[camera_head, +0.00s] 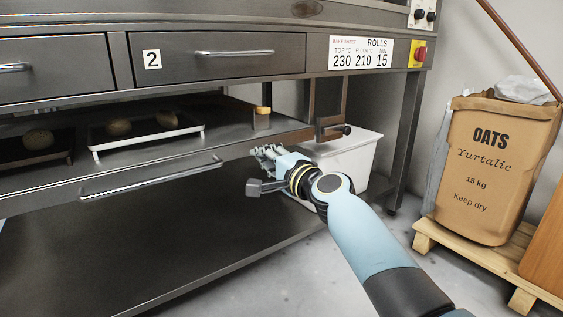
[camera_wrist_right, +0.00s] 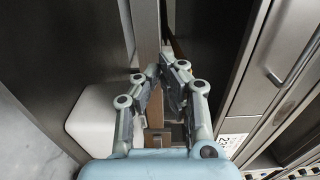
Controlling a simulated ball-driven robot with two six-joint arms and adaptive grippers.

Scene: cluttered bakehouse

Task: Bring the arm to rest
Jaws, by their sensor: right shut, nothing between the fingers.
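My right arm (camera_head: 362,237) reaches in from the lower right in the head view. Its right gripper (camera_head: 264,152) is in front of the dark oven rack, near the rack's right end and just left of the white bin. In the right wrist view the gripper's fingers (camera_wrist_right: 163,70) come together at their tips with nothing between them. A grey block-like part (camera_head: 262,187) sticks out at the left of the wrist. My left gripper is not in view.
The open oven deck (camera_head: 230,140) holds trays (camera_head: 150,141) with several rolls. A long handle (camera_head: 150,180) runs along its front. A white bin (camera_head: 345,160) stands behind my wrist. An oats sack (camera_head: 490,165) sits on a wooden pallet (camera_head: 470,252) at the right, with bare floor between.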

